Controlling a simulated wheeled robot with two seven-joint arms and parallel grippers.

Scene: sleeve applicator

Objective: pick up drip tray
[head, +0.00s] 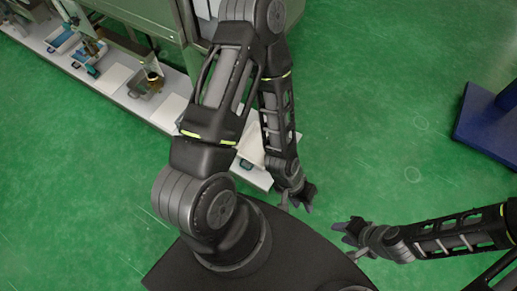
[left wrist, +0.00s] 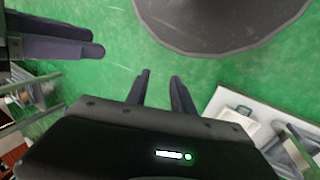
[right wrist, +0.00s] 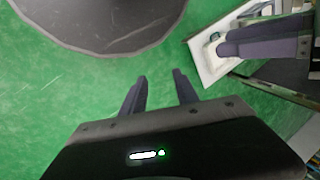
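A white tray (head: 251,148) sits at the near end of the white ledge, partly hidden behind my left arm. A white tray with a teal handle also shows at the right of the left wrist view (left wrist: 232,121) and at the upper right of the right wrist view (right wrist: 211,52). Several similar trays stand on the ledge, and I cannot tell which is the drip tray. My left gripper (head: 305,197) is open and empty, just beyond the ledge's near end. My right gripper (head: 346,231) is open and empty, further right. Both are apart from the trays, over green floor.
The white ledge (head: 105,88) runs along the machine (head: 145,15) at upper left. On it stand blue trays (head: 62,40), a grey tray with a brownish item (head: 147,84) and a white tray (head: 168,111). A blue block (head: 487,125) stands at the right. Green floor between is clear.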

